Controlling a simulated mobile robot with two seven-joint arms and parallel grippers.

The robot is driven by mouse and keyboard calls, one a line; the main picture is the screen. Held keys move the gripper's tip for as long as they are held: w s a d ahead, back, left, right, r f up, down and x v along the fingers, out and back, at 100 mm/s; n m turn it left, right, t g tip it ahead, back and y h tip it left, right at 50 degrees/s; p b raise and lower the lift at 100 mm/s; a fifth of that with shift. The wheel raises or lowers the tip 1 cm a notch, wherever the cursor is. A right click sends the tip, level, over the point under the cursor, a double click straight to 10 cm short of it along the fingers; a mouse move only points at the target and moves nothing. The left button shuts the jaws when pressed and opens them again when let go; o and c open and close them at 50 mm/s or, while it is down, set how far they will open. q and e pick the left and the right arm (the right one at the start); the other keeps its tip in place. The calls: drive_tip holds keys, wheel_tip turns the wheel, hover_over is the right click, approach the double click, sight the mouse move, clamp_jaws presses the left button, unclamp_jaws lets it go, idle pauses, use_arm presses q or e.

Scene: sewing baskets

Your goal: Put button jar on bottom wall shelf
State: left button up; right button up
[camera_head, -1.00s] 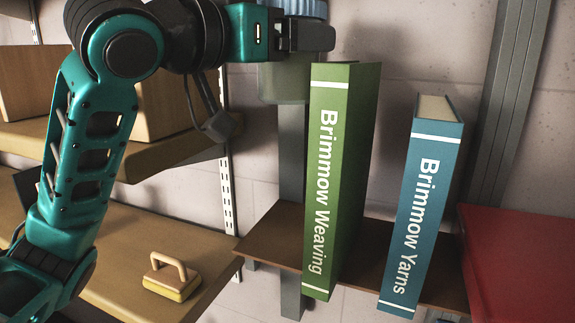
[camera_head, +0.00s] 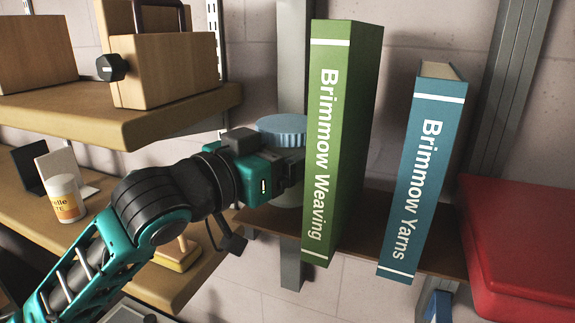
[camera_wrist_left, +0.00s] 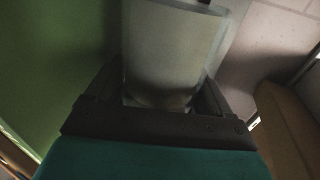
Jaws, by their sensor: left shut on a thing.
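The button jar has a ribbed blue lid (camera_head: 282,129) and a clear greyish body (camera_wrist_left: 172,45). My left gripper (camera_head: 290,172) is shut around its body, with a finger on each side in the left wrist view. The jar is upright at the left end of the small brown wall shelf (camera_head: 262,221), left of the green book. Its base is low, close to the shelf board; I cannot tell whether it touches. The gripper hides part of the jar. My right gripper is not in view.
A green book (camera_head: 335,140) stands close right of the jar, and a blue book (camera_head: 425,170) farther right. A red box (camera_head: 520,245) is at the right. Wooden shelves at left hold wooden boxes (camera_head: 165,70), a white jar (camera_head: 66,198) and a wooden-handled block (camera_head: 178,255).

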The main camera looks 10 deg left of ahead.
use_arm(q)
drive_tip(key=shift+f, duration=0.9)
drive_tip(key=shift+f, duration=0.2)
drive_tip(key=o, duration=1.1)
drive_tip(key=shift+o, duration=0.2)
